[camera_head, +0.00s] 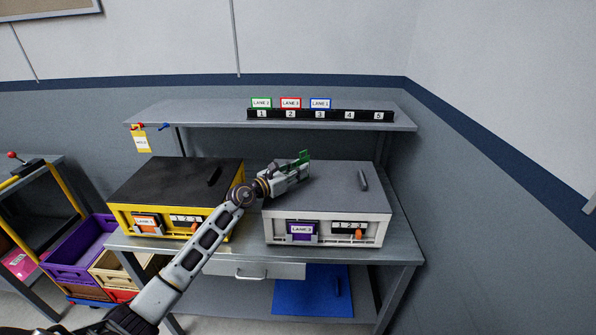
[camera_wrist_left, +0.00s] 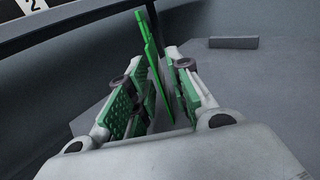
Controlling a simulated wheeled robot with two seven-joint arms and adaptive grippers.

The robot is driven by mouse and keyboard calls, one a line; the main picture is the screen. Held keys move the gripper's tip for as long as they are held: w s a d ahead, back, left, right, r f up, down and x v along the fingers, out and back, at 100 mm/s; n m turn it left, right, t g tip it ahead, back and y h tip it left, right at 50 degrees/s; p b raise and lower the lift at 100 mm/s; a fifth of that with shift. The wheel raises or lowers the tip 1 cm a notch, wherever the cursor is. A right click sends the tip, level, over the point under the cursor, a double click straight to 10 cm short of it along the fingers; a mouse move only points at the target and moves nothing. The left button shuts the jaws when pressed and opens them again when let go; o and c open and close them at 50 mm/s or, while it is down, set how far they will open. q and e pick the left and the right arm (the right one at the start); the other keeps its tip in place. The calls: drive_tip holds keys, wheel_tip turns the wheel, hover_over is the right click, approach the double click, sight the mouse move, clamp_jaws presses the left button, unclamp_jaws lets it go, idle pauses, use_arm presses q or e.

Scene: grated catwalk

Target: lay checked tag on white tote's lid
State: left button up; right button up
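The white tote (camera_head: 322,212) stands on the right of the bench, with a flat grey lid (camera_head: 340,190) and a dark handle (camera_head: 363,180) on it. The lid and handle (camera_wrist_left: 233,42) also fill much of the left wrist view. My left gripper (camera_head: 297,168) is over the lid's back left part. It is shut on a thin green tag (camera_head: 304,156), which stands on edge between the green-padded fingers in the left wrist view (camera_wrist_left: 157,62). I cannot make out a checked pattern on it. My right gripper is not in view.
A yellow tote (camera_head: 185,228) with a black lid stands just left. A shelf (camera_head: 210,112) behind holds a numbered rail (camera_head: 320,115) with lane cards. A yellow tag (camera_head: 141,142) hangs from its left end. The front of the grey lid is clear.

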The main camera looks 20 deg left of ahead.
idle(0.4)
use_arm(q)
drive_tip(key=shift+r, duration=0.2)
drive_tip(key=shift+r+p, duration=0.4)
drive_tip(key=shift+s+a, duration=0.15)
drive_tip(key=shift+s, duration=0.05)
drive_tip(key=shift+b+v, duration=0.4)
drive_tip(key=shift+v, duration=2.6)
drive_tip(key=shift+b+v, duration=0.5)
drive_tip(key=shift+v, duration=2.15)
drive_tip(key=shift+s, duration=0.15)
drive_tip(key=shift+r, duration=0.1)
